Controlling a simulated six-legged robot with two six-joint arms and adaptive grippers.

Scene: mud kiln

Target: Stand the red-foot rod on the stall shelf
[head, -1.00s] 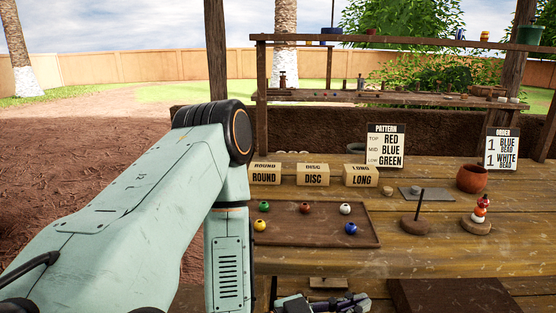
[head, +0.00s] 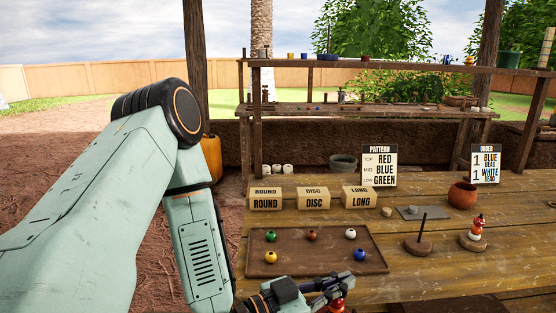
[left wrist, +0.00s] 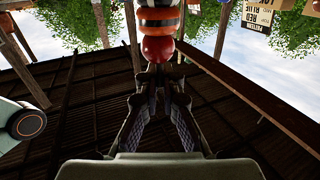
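My left gripper (head: 318,288) is low in the head view, over the table's front edge. In the left wrist view its fingertips (left wrist: 162,76) come together at a round red part (left wrist: 157,48), with orange, black and white bands beyond it. I take this as the red-foot rod; its far end is cut off by the picture edge. In the head view only a bit of red (head: 336,305) shows at the fingers. The stall shelf stands behind the table, with an upper board (head: 400,66) and a lower board (head: 375,109). My right gripper is not in view.
The table holds a bead tray (head: 262,262), labelled boxes (head: 314,198), a bare peg stand (head: 418,249), a beaded stand (head: 472,243), a clay pot (head: 462,195) and two signs (head: 379,166). Small items stand along both shelf boards, with gaps between.

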